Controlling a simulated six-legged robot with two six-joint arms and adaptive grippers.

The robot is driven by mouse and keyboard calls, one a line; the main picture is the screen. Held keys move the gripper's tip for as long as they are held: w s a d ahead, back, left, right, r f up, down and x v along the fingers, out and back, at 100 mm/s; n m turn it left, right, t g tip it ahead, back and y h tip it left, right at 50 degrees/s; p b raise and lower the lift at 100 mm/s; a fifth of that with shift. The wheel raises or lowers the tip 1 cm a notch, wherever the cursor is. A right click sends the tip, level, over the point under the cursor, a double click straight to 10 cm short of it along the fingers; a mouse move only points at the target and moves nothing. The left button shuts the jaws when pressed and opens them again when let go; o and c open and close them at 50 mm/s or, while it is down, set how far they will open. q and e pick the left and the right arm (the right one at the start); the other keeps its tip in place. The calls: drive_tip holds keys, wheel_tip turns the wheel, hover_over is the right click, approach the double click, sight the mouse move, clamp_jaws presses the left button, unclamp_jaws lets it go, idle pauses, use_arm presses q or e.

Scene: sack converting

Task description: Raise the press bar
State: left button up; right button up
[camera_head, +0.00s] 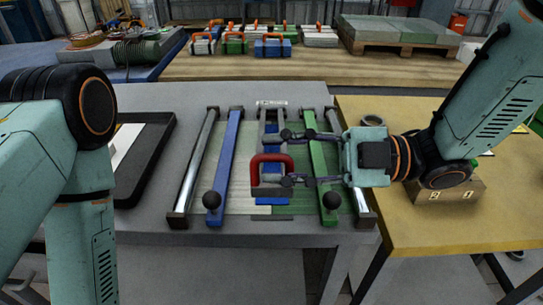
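A press frame on the grey table has two chrome rails (196,165), a blue bar (224,165) and a green bar (319,165). Each coloured bar ends in a black ball knob at the near end. Which part is the press bar is not clear. Between the bars is a grey block with a red handle (271,160). My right gripper (284,158) comes in from the right, over the green bar. Its two fingers are spread apart, with the lower one overlapping the block's right side in the picture. I cannot tell whether they touch. My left gripper is out of view.
A black tray (153,154) with pale sheets lies left of the frame. The yellow table (440,227) on the right holds a cardboard box (451,191) and a dark ring (373,120). Several handled blocks (272,46) stand on the wooden bench behind.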

drive_tip(key=shift+s+a, duration=0.1)
drive_tip(key=shift+a, duration=0.55)
drive_tip(key=shift+w+a, duration=0.15)
drive_tip(key=shift+w, duration=0.1)
drive_tip(key=shift+s, duration=0.15)
clamp_jaws()
